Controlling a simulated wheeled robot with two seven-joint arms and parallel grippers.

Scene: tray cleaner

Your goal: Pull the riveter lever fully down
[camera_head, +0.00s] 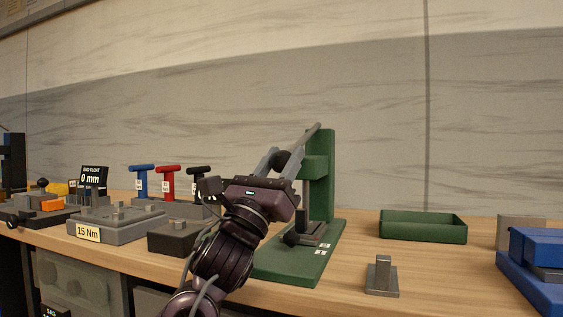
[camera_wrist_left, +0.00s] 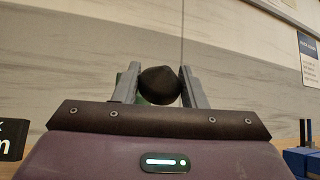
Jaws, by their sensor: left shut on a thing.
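The green riveter (camera_head: 319,180) stands upright on its green base (camera_head: 290,268) on the bench. Its grey lever (camera_head: 306,136) slopes from the top of the column down to the left, to a black knob (camera_head: 281,159). My left gripper (camera_head: 279,160) is shut on this knob, with one finger on each side. In the left wrist view, the knob (camera_wrist_left: 159,85) sits between the two grey fingers. My left wrist hides part of the riveter base and lower column. My right gripper is in neither view.
A green tray (camera_head: 423,227) stands to the right of the riveter, with a small grey metal block (camera_head: 382,277) in front. A blue fixture (camera_head: 536,262) is at the far right. T-handled tools (camera_head: 170,182) and a grey 15 Nm block (camera_head: 115,225) stand to the left.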

